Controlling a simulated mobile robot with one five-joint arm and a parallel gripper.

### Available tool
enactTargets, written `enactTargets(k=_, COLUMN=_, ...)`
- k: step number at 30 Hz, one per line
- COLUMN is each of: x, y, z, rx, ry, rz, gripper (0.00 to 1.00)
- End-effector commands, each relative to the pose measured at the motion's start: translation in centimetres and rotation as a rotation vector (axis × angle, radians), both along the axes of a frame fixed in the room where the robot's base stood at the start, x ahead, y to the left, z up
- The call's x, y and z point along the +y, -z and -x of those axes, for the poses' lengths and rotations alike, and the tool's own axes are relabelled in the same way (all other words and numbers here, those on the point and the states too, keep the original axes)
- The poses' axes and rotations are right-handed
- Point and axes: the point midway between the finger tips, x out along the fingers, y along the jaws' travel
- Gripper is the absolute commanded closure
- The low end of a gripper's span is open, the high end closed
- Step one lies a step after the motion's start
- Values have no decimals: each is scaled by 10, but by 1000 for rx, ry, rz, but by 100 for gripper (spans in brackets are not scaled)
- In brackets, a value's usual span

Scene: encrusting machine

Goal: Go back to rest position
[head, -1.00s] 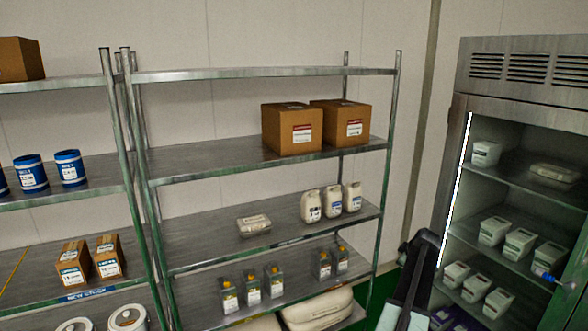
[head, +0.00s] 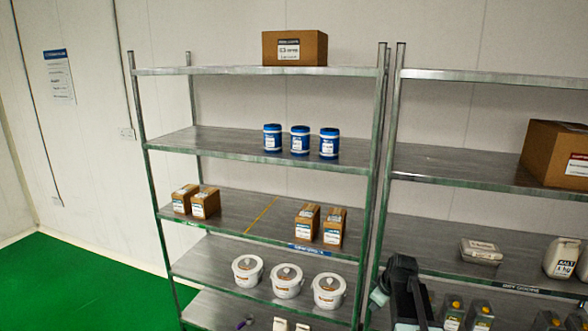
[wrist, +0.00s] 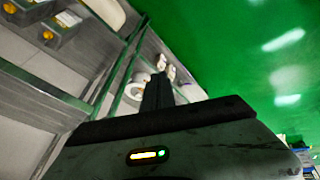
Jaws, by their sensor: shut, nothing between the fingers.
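My gripper shows in the wrist view (wrist: 157,88) as one dark, narrow pair of fingers pressed together, with nothing between them. In the head view my dark arm stands at the bottom right, in front of the right shelving rack (head: 392,170). The gripper's tips cannot be made out clearly there. In the wrist view the fingers point past a rack's metal post toward white tubs on a low shelf, with green floor (wrist: 220,50) to the right.
The left rack (head: 260,70) holds a brown carton (head: 295,48), blue tins (head: 300,140), small brown boxes (head: 205,204) and white tubs (head: 286,281). The right rack holds a large carton (head: 556,155) and a white jug (head: 563,258). Green floor (head: 80,285) lies open at left.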

Motion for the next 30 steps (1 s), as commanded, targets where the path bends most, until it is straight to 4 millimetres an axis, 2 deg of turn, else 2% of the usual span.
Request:
enactTargets(k=1, x=42, y=3, z=10, rx=26, ry=-20, rz=-7, gripper=100)
enactTargets(k=3, x=89, y=6, z=23, rx=67, ry=-21, rz=-17, gripper=100)
enactTargets(k=6, x=144, y=11, z=52, rx=134, ry=5, rz=-25, gripper=100)
enactTargets(k=8, x=170, y=14, z=77, rx=184, ry=54, rz=-26, gripper=100)
enactTargets(k=9, x=179, y=16, z=99, rx=225, ry=122, rz=-25, gripper=100)
enactTargets(k=12, x=164, y=19, z=137, rx=310, ry=354, rz=-24, gripper=100)
enactTargets(k=15, x=157, y=19, z=153, rx=361, ry=536, rz=-26, gripper=100)
enactTargets(k=20, x=155, y=19, z=157, rx=387, ry=682, rz=-43, gripper=100)
enactTargets(k=30, x=155, y=19, z=156, rx=384, ry=691, rz=-47, gripper=100)
